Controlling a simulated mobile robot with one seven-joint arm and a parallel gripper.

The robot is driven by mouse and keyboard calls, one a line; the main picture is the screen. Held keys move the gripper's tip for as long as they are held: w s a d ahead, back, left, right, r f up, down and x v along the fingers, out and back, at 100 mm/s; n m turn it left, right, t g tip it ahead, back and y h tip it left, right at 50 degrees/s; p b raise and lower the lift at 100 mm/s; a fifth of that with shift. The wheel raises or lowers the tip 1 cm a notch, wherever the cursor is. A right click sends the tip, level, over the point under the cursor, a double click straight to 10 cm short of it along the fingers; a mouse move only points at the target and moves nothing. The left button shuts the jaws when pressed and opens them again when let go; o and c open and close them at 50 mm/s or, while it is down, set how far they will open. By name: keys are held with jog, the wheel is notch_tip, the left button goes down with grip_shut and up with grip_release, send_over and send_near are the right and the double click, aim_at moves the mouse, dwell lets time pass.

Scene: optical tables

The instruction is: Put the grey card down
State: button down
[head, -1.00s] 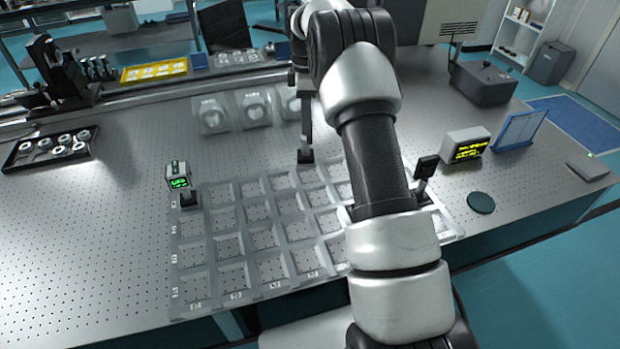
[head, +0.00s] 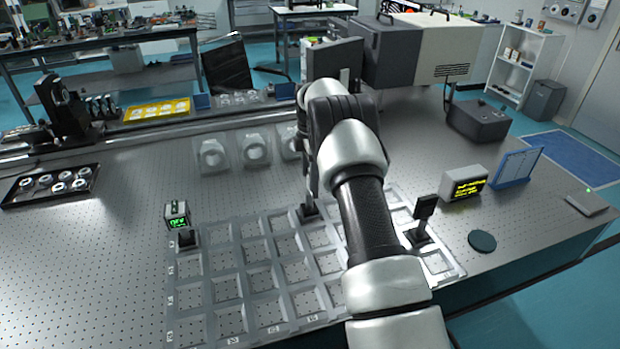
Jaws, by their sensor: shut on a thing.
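The grey card (head: 309,180) shows as a narrow upright grey strip with a small black base, left of my forearm. Its base is at the back part of the grey compartment tray (head: 205,334), over or in a back-row compartment; I cannot tell whether it touches. My gripper (head: 303,145) is above it, shut on the card and mostly hidden by my own wrist. My arm covers the tray's middle-right compartments.
A black square on a stand (head: 425,207) is at the right. Clear holders (head: 255,148) stand behind the tray. A yellow-text display (head: 464,184) and dark disc (head: 482,241) lie right.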

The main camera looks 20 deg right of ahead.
jog(key=shift+f, duration=0.5)
jog(key=shift+f, duration=0.15)
jog(key=c, duration=0.8)
grip_release()
